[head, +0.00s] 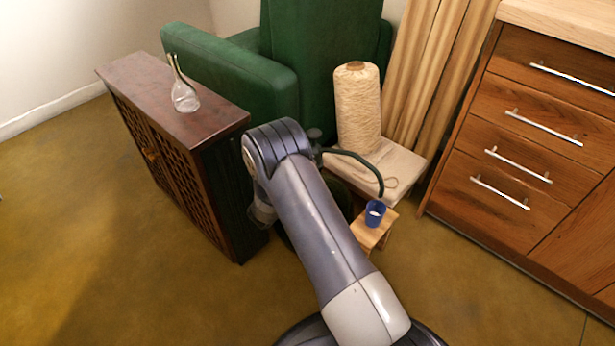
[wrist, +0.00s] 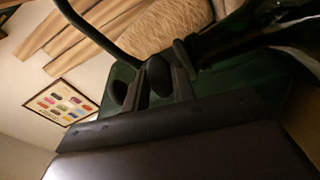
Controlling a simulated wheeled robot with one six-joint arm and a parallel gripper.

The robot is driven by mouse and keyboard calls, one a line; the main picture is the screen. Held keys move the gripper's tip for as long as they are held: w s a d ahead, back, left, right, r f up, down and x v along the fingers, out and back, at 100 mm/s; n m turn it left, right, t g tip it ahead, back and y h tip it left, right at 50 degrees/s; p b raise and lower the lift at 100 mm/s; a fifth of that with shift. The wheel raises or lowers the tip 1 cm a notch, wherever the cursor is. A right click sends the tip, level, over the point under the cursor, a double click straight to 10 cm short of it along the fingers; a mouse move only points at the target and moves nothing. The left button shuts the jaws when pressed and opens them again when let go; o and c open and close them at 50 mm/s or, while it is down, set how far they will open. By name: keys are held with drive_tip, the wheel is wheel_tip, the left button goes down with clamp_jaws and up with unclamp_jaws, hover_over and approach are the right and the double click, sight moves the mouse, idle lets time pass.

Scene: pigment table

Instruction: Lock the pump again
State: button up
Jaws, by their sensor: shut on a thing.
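The pump (head: 315,136) shows in the head view as a dark head with a thin dark curved spout, just beyond the end of my arm. The spout reaches right and its tip points down above a blue cup (head: 376,219). The pump's lower body is hidden behind my arm. In the wrist view the dark spout (wrist: 72,18) arcs down toward my gripper (wrist: 155,80), which is shut on a dark rounded part, seemingly the pump's head (wrist: 159,76). The fingers are dim there. Whether the pump is locked cannot be told.
The cup stands on a small wooden stool (head: 365,238). A cone of cream yarn (head: 357,105) stands on a pale low table (head: 405,165). A dark cabinet (head: 215,130) with a glass vessel (head: 185,97) is left, a green armchair (head: 235,85) behind, drawers (head: 520,150) right.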

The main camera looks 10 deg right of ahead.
drive_tip(key=shift+f+n+t+h+b, duration=0.1)
drive_tip(key=shift+n+t+h+b, duration=0.2)
drive_tip(key=shift+n+b, duration=0.7)
drive_tip(key=o, duration=1)
drive_tip(key=p+v, duration=0.3)
drive_tip(key=v, duration=0.7)
drive_tip(key=shift+s+a, duration=0.2)
drive_tip(key=shift+a, duration=0.1)
